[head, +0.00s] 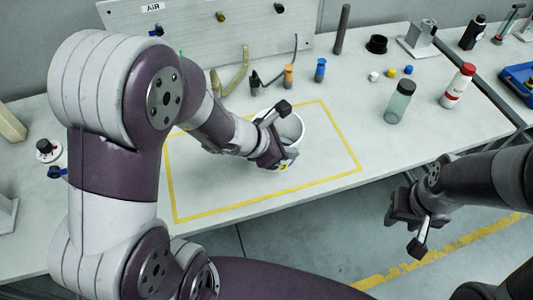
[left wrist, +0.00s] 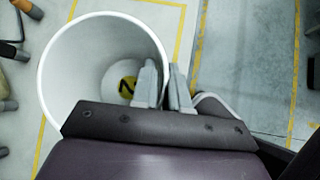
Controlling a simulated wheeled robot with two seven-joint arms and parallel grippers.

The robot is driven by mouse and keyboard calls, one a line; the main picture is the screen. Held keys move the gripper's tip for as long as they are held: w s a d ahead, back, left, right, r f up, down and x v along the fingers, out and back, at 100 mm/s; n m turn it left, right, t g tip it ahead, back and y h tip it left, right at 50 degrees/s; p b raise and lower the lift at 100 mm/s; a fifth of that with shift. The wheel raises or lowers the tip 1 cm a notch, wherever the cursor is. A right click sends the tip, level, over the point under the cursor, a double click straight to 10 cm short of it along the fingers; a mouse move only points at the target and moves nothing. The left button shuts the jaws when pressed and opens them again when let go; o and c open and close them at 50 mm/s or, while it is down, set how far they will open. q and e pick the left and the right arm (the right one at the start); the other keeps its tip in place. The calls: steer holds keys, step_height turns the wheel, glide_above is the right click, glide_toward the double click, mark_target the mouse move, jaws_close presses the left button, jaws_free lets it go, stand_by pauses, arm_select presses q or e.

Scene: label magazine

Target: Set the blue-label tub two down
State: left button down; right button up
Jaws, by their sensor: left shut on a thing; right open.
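A white open-topped tub (head: 292,126) is inside the yellow-taped rectangle on the bench in the head view. In the left wrist view the tub (left wrist: 95,55) fills the left side, with a yellow disc bearing a black mark on its inside bottom. My left gripper (head: 277,135) is shut on the tub's wall at the near side; its fingers (left wrist: 165,88) straddle the rim. Most of the outer wall is hidden, so I cannot make out a blue label. I cannot tell whether the tub touches the bench. My right gripper (head: 419,224) is open and empty, off the bench's front edge.
Yellow tape (head: 268,204) outlines a mostly clear area. A grey-green jar (head: 398,103) and a white bottle with red cap (head: 458,87) stand to the right. Small orange (head: 289,77) and blue (head: 320,70) items stand behind the tub. A blue tray (head: 517,80) is far right.

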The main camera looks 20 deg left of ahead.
arm_select(q)
steer(key=a+f, duration=0.1)
steer(key=w+a+f, duration=0.1)
steer(key=a, duration=0.1)
steer(key=a+f, duration=0.1)
steer(key=shift+w+a, duration=0.3)
steer(key=shift+w, duration=0.1)
step_height(320, 180, down, 4)
steer(key=shift+b, duration=0.3)
steer(key=shift+f, duration=0.15)
steer(key=c, duration=1.1)
jaws_free()
